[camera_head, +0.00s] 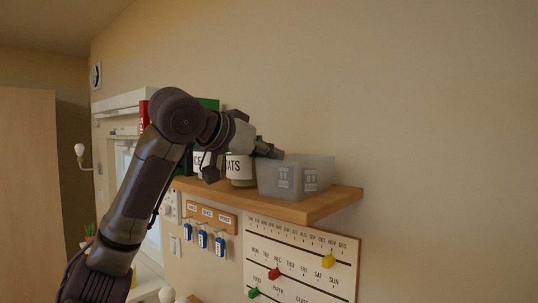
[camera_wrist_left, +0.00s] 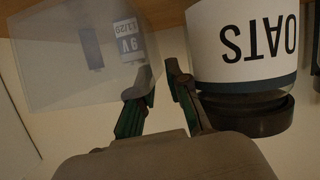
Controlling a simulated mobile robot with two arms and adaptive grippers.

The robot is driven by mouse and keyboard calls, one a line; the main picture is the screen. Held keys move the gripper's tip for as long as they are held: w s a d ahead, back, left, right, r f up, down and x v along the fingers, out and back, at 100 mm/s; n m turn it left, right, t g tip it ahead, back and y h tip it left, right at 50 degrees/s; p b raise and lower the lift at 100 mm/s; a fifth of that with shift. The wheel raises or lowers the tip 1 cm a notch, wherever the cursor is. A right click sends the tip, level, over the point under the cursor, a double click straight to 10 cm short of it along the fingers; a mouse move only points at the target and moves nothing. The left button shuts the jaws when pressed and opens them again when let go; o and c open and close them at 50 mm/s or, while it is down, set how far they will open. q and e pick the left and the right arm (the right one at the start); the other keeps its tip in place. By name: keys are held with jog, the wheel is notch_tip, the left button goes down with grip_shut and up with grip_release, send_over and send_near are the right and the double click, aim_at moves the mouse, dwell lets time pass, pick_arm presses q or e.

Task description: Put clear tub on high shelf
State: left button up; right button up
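The clear tub (camera_head: 293,178), a translucent box with small labels, sits upright on the wooden high shelf (camera_head: 320,202), near its right end. My left gripper (camera_head: 270,151) is at the tub's left rim, beside the oats jar. In the left wrist view the clear tub (camera_wrist_left: 85,60) is at upper left, and my left gripper (camera_wrist_left: 160,82) has its fingertips a little apart at the tub's side wall. One finger overlaps the tub; the other is on the oats jar side. I see no clear grip on the wall. My right gripper is not in view.
The oats jar (camera_head: 240,170) stands close left of the tub; it also fills the right of the wrist view (camera_wrist_left: 245,45). Another jar and a green object (camera_head: 209,104) are farther left, behind my arm. A calendar board (camera_head: 300,256) and key hooks (camera_head: 212,218) hang below the shelf.

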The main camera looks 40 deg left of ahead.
pick_arm(q)
jog(key=shift+r, duration=0.2)
jog(key=b+v, duration=0.3)
jog(key=v, duration=0.9)
jog(key=shift+d+f, duration=0.1)
jog(key=shift+d, duration=0.05)
